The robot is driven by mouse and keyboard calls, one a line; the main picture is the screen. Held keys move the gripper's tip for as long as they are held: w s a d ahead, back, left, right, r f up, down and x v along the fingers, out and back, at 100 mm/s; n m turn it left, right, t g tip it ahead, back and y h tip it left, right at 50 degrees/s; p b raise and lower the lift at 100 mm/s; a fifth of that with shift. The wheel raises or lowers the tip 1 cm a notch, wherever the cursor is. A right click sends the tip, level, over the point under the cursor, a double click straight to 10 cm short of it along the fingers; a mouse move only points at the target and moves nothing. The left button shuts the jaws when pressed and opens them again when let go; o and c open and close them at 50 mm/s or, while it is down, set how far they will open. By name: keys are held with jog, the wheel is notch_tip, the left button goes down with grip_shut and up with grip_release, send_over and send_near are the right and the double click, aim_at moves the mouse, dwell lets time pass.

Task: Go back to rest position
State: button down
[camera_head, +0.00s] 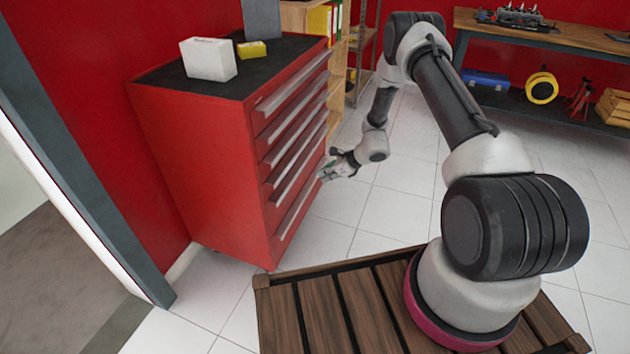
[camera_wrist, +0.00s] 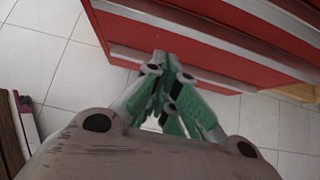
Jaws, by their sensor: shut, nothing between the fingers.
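My gripper (camera_head: 328,172) is at the front of the red tool cabinet (camera_head: 195,140), beside its lower drawers in the head view. In the wrist view my gripper (camera_wrist: 160,62) has its green-padded fingers together at the tips, with nothing visible between them. The cabinet front (camera_wrist: 225,45) and its drawer edges fill the top of the wrist view, close to the fingertips. I cannot tell whether the fingertips touch the cabinet. All drawers look closed. My arm reaches out from its base and bends down toward the cabinet.
A white box (camera_head: 208,59) and a small yellow box (camera_head: 251,50) stand on the cabinet top. A workbench (camera_head: 560,38) stands at the back right, with a yellow reel (camera_head: 541,88) on its lower shelf. White tiled floor is clear between cabinet and bench.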

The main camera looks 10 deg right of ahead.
jog(key=shift+s+d+r, duration=0.2)
jog(key=shift+d+r, duration=0.15)
jog(key=shift+r, duration=0.05)
jog(key=s+r+n+g, duration=0.3)
jog(key=s+n+g, duration=0.35)
jog(key=s, duration=0.65)
jog(key=s+d+r+n+t+h, duration=0.2)
jog(key=s+d+r+n, duration=0.2)
jog(key=s+r, duration=0.5)
jog(key=s+d+r+n+t+h, duration=0.1)
jog(key=s+d+r+n+h, duration=0.2)
jog(key=r, duration=1.8)
jog(key=s+d+r+n+t+h, duration=0.2)
jog(key=s+d+r+n, duration=0.4)
jog(key=s+r+n, duration=0.5)
jog(key=s+r, duration=0.5)
jog(key=shift+d+t, duration=0.15)
jog(key=shift+t, duration=0.2)
jog(key=shift+s, duration=0.1)
